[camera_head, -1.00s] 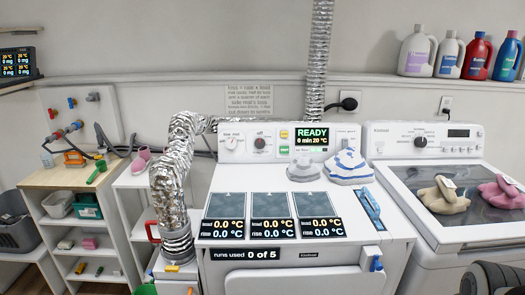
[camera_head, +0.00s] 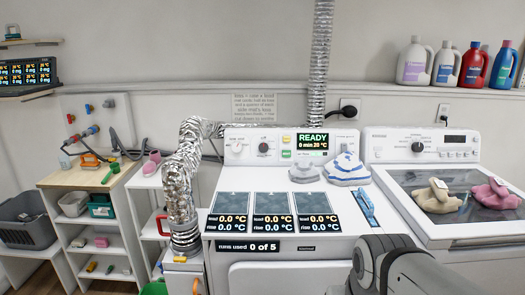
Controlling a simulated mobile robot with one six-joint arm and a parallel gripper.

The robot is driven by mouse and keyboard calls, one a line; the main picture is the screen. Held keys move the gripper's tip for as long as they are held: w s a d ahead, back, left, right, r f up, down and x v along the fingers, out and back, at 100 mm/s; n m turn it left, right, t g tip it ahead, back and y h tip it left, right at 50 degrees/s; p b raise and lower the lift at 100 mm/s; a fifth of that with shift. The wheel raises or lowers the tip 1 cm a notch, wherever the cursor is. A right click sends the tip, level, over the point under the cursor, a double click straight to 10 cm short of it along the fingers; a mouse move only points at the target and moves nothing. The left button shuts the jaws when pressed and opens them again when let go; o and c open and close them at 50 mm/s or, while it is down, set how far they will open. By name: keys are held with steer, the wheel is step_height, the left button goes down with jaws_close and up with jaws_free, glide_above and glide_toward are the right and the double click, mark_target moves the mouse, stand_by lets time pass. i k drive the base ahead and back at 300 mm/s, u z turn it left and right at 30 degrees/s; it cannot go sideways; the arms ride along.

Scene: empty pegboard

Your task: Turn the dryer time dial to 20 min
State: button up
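The white dryer (camera_head: 225,178) stands at the centre with a control panel along its back. On the panel are a pale dial (camera_head: 237,148) with a red mark and a dial with a dark centre (camera_head: 263,147). Their labels are too small to read surely, so I cannot tell which sets time. The panel display (camera_head: 312,144) reads READY and 0 min, with a temperature of about 20 °C. A grey part of my arm reaches in at the lower right, in front of the dryer. No gripper fingers show.
A silver duct (camera_head: 180,185) rises at the dryer's left. Folded cloths (camera_head: 347,170) and a blue-handled tool (camera_head: 366,207) lie on its top, near three temperature readouts (camera_head: 275,227). A washer (camera_head: 418,148) stands to the right. Bottles (camera_head: 414,62) line the shelf above.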

mark_target(264, 147)
steer(key=z, duration=0.05)
steer(key=i, duration=1)
steer(key=u, duration=0.05)
